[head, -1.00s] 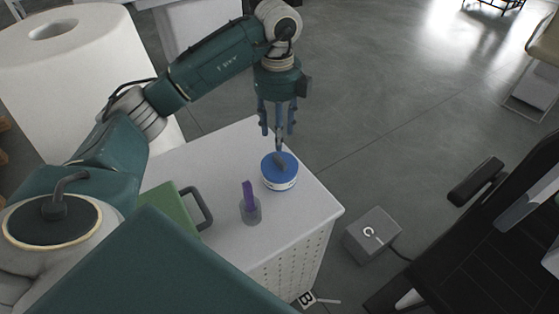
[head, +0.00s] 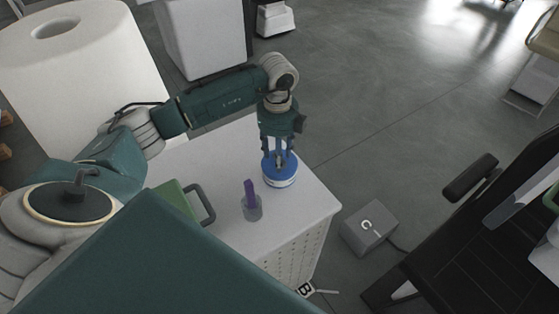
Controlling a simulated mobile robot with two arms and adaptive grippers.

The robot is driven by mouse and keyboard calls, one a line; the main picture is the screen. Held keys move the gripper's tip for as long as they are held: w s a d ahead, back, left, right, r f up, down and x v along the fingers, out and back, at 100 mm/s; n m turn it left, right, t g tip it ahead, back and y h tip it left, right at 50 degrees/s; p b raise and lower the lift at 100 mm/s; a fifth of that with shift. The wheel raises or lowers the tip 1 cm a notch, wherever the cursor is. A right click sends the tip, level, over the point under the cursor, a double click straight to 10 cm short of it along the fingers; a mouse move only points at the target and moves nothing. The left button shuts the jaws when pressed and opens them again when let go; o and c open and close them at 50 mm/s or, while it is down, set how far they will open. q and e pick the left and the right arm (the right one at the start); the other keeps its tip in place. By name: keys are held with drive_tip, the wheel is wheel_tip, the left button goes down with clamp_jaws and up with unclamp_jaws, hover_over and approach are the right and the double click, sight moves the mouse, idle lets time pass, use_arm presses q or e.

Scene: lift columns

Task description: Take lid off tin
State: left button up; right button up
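A round tin (head: 281,182) with a white side and a blue lid (head: 270,170) stands upright on the white cabinet top, near its far right side. The lid is seated on the tin. My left gripper (head: 281,160) points straight down over the lid, its fingers reaching to the lid's top. The fingers hide the dark knob in the lid's middle, so I cannot tell whether they are closed on it. My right gripper is not in view.
A green box with a grey handle (head: 203,205) lies further left. The white cabinet top (head: 300,205) is bare right of the tin. A grey box (head: 369,228) sits on the floor.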

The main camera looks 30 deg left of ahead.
use_arm(q)
clamp_jaws()
drive_tip(key=shift+r, duration=0.15)
